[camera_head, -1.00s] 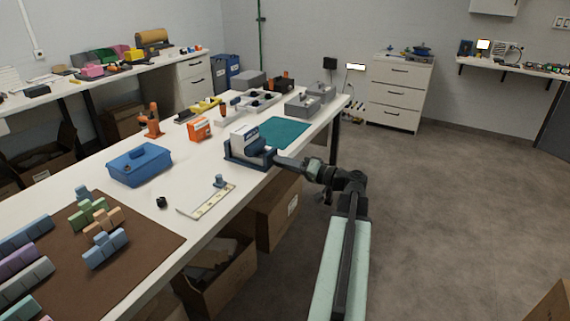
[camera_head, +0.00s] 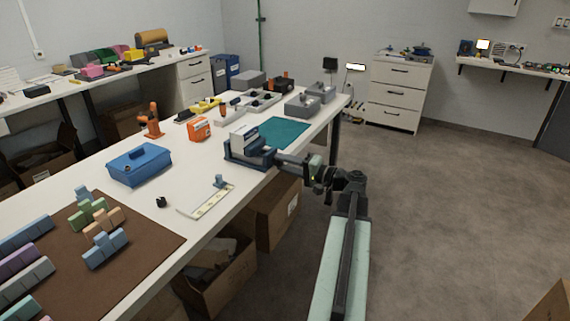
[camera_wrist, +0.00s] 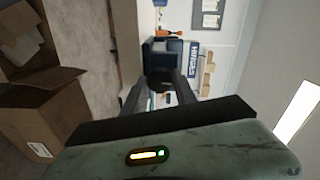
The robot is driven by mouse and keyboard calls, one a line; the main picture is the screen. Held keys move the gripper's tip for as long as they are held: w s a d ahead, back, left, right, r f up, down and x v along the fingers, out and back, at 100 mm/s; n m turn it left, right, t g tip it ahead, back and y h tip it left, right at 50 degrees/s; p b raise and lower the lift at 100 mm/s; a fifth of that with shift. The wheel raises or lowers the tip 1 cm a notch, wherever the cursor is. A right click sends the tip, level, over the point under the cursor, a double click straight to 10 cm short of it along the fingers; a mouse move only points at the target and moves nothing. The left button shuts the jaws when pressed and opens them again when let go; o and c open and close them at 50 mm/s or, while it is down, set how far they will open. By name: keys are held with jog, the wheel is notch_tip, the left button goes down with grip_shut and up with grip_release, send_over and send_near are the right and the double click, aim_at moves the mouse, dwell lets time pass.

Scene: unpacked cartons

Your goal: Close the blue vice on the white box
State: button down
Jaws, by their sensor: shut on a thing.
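The blue vice (camera_head: 236,161) stands on the white bench near its right edge, and it also shows in the wrist view (camera_wrist: 174,45). Whether both jaws touch the box I cannot tell. My gripper (camera_head: 279,159) reaches in from the right at the vice's screw end. In the wrist view its fingers (camera_wrist: 160,84) are shut on a dark rounded part, seemingly the vice handle. The fingers hide part of it.
A teal mat (camera_head: 286,132) lies just behind the vice. A blue toolbox (camera_head: 140,166) and an orange box (camera_head: 199,129) stand to the left.

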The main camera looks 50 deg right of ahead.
jog(key=c, duration=1)
grip_release()
jog(key=shift+s, duration=0.1)
jog(key=v, duration=0.7)
jog(key=shift+s, duration=0.3)
jog(key=shift+d, duration=0.1)
